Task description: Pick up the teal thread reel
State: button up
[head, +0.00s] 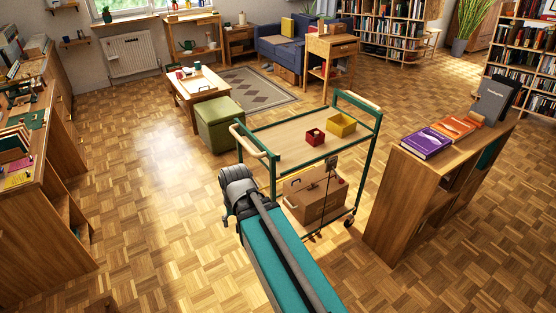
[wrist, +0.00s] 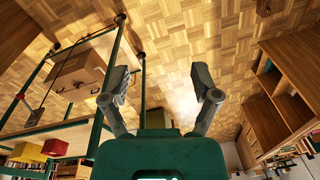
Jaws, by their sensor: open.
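I cannot make out a teal thread reel in either view. A small dark teal item (head: 197,66) stands on the low wooden table, too small to identify. My gripper (wrist: 162,78) is open and empty in the wrist view, its two grey fingers spread over bare parquet beside the trolley. In the head view my arm reaches up to the trolley's left side, and the fingers do not show there.
A green-framed trolley (head: 278,139) carries a red box (head: 315,137) and a yellow box (head: 341,125), with a cardboard box (head: 315,200) below. A green stool (head: 220,125) stands behind. A low bookcase (head: 432,190) is at right, a wooden desk (head: 45,215) at left. Parquet between is clear.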

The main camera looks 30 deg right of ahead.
jog(key=w+d+f+m+t+y+b, duration=0.1)
jog(key=w+d+f+m+t+b, duration=0.3)
jog(key=w+m, duration=0.45)
jog(key=m+t+h+b, duration=0.3)
jog(key=m+t+b, duration=0.65)
jog(key=m, duration=1.75)
send_near(278, 155)
jog(key=s+r, duration=0.2)
jog(key=shift+f+n+g+b, duration=0.15)
jog(key=shift+n+g+b, duration=0.1)
jog(key=shift+g+b, duration=0.15)
jog(key=shift+w, duration=0.15)
jog(key=b+x, duration=0.3)
jog(key=x, duration=0.4)
jog(key=shift+w+f, duration=0.1)
jog(key=shift+f, duration=0.1)
jog(key=shift+w+d+f, duration=0.1)
jog(key=shift+w+f, duration=0.05)
jog(key=shift+w, duration=0.35)
